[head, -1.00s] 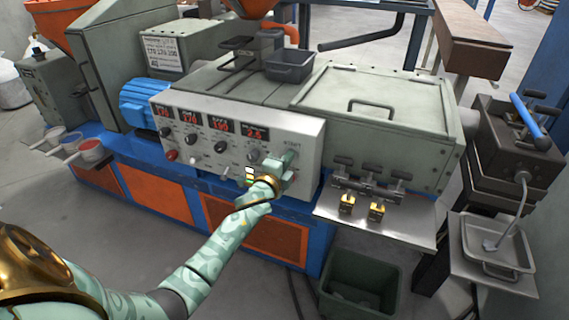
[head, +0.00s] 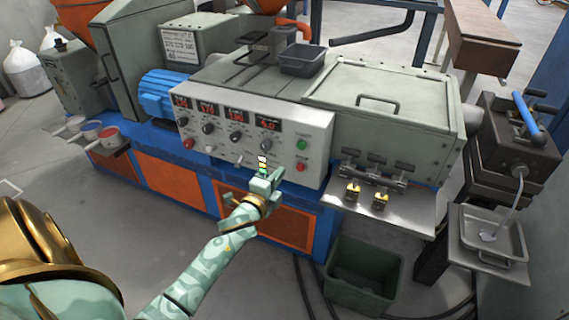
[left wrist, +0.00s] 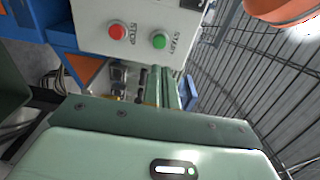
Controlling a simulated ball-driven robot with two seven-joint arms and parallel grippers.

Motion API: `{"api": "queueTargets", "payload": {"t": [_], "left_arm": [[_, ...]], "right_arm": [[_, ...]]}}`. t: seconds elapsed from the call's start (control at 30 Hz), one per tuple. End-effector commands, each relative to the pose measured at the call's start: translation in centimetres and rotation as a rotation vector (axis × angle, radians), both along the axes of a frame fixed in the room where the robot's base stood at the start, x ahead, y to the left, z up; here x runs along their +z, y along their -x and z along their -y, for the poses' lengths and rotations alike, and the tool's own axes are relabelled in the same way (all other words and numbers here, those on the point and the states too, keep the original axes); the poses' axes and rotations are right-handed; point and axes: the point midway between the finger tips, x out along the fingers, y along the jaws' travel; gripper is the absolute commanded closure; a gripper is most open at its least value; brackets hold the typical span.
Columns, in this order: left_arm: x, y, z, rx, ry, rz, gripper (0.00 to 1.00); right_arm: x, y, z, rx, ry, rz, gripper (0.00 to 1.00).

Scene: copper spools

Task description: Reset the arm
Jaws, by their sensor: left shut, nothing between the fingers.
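My left arm comes in from the lower left of the head view. Its gripper (head: 275,177) is shut and empty, in front of the lower edge of the control panel (head: 250,140). The panel carries red number displays, black knobs, a green start button (head: 302,144) and a red stop button (head: 301,166). In the left wrist view the red stop button (left wrist: 117,32) and the green start button (left wrist: 159,40) lie beyond my gripper, apart from it. My right gripper is not in view.
A dark green bin (head: 362,275) stands on the floor right of my arm. A metal shelf (head: 400,212) with brass fittings juts out above it. A steel tray (head: 492,238) stands at far right. The grey floor at lower left is open.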

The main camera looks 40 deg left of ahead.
Motion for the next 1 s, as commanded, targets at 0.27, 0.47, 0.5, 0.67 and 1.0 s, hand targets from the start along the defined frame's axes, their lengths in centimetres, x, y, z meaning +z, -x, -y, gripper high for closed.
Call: {"api": "queueTargets", "payload": {"t": [0.27, 0.47, 0.5, 0.67, 1.0], "left_arm": [[0.0, 1.1, 0.2, 0.0, 0.0, 0.0, 1.0], [0.0, 1.1, 0.2, 0.0, 0.0, 0.0, 1.0], [-0.1, 1.1, 0.2, 0.0, 0.0, 0.0, 1.0], [0.0, 1.1, 0.2, 0.0, 0.0, 0.0, 1.0], [-10.1, 3.0, 0.8, 0.074, 0.466, -0.15, 1.0]], "right_arm": [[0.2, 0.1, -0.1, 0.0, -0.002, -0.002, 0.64], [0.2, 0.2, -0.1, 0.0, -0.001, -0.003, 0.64], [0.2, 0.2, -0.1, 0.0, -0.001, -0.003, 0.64], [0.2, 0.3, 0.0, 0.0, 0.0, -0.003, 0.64], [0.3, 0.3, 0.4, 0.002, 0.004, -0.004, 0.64]]}}
